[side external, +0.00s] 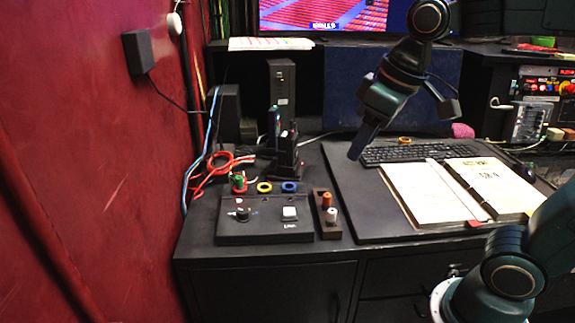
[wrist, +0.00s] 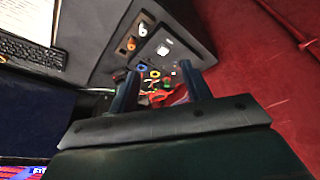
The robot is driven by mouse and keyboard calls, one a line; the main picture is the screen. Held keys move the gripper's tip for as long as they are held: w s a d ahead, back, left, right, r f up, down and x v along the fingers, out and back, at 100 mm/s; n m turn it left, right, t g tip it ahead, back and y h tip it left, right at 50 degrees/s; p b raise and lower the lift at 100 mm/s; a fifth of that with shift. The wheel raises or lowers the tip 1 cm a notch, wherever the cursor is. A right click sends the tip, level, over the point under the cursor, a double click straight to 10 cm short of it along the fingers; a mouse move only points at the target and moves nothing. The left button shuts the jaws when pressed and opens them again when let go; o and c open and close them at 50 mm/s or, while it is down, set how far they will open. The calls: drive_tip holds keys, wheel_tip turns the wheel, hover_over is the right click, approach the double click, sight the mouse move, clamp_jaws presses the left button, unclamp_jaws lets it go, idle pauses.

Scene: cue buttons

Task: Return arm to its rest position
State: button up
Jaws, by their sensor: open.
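My gripper (side external: 364,142) hangs in the air above the back part of the desk mat, left of the keyboard, in the side external view. Its fingers point down and slightly left, and nothing is held. In the wrist view my gripper (wrist: 160,84) shows two dark fingers spread apart with nothing gripped between them. The black button box (side external: 264,232) lies at the front left of the desk, with a dark knob (side external: 242,214) and a white square button (side external: 290,213). The box also shows beyond the fingers in the wrist view (wrist: 188,38).
A dark holder (side external: 325,222) with an orange and a white peg stands right of the box. An open binder (side external: 430,193) and a keyboard (side external: 405,153) occupy the mat. A red wall (side external: 90,170) bounds the left.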

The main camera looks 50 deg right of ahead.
drive_tip(key=s+d+f+m+t, duration=0.1)
drive_tip(key=s+f, duration=0.3)
drive_tip(key=s, duration=0.5)
drive_tip(key=shift+d+m+t, duration=0.2)
drive_tip(key=shift+m+t, duration=0.1)
drive_tip(key=shift+f, duration=0.1)
idle(0.5)
